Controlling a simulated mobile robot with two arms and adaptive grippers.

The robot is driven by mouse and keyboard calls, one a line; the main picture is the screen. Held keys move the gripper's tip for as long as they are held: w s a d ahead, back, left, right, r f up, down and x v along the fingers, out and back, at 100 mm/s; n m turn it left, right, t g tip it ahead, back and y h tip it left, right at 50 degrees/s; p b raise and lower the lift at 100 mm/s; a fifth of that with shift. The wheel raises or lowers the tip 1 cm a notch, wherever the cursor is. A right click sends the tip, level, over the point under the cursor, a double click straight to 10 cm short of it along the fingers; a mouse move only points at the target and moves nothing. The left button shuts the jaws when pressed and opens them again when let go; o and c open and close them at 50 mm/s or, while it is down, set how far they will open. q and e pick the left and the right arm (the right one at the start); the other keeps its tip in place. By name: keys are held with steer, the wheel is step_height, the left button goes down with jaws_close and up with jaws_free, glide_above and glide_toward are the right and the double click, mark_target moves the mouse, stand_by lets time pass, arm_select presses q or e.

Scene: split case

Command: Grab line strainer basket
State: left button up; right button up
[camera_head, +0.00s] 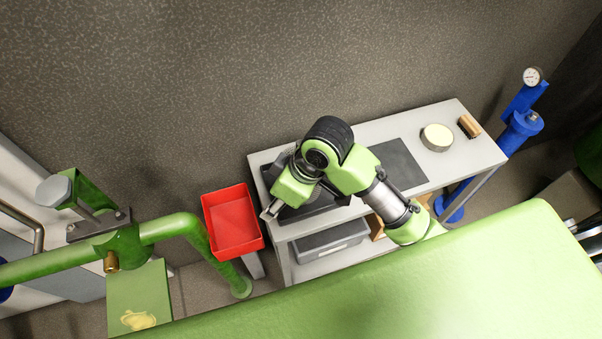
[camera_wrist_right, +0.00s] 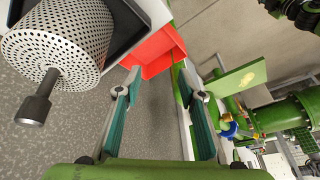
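The line strainer basket (camera_wrist_right: 62,42), a perforated metal cylinder with a dark knobbed stem, shows at the upper left of the right wrist view. In the head view I cannot make out the basket; my right arm covers much of the black tray (camera_head: 318,207) on the table. My right gripper (camera_wrist_right: 160,82) is open, with teal pads apart and nothing between them. The basket is to the left of its fingers, not touching them. In the head view the right gripper (camera_head: 270,211) is at the tray's left edge. My left gripper is out of view.
A red bin (camera_head: 232,222) stands left of the grey table (camera_head: 455,158). A dark mat (camera_head: 400,163), a round cream-topped piece (camera_head: 437,137) and a brass cylinder (camera_head: 469,126) are on the table. Green pipework (camera_head: 175,226) is at left; a blue post with a gauge (camera_head: 532,76) is at right.

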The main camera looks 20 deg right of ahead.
steer(key=w+d+r+n+g+h, duration=0.1)
steer(key=w+d+r, duration=0.25)
steer(key=r, duration=0.25)
steer(key=w+d+r+n+h, duration=0.2)
steer(key=w+r, duration=0.2)
steer(key=r, duration=0.2)
steer(key=w+d+r+n+g+h, duration=0.1)
steer(key=w+d+r, duration=0.2)
steer(key=r, duration=0.3)
steer(key=f+p, duration=0.1)
steer(key=f, duration=0.3)
steer(key=f+p, duration=0.1)
steer(key=f, duration=0.3)
steer(key=shift+w+d+f, duration=0.1)
steer(key=shift+d+f, duration=0.1)
steer(key=shift+f+p, duration=0.3)
steer(key=f, duration=0.1)
steer(key=f+p, duration=0.1)
steer(key=f, duration=0.1)
steer(key=shift+s+d+f+p, duration=0.15)
steer(key=shift+s+f+p, duration=0.15)
steer(key=shift+p, duration=0.1)
steer(key=shift+w+f, duration=0.1)
steer(key=shift+f, duration=0.45)
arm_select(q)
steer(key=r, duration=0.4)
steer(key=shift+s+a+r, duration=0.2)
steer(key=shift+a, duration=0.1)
arm_select(e)
jaws_close()
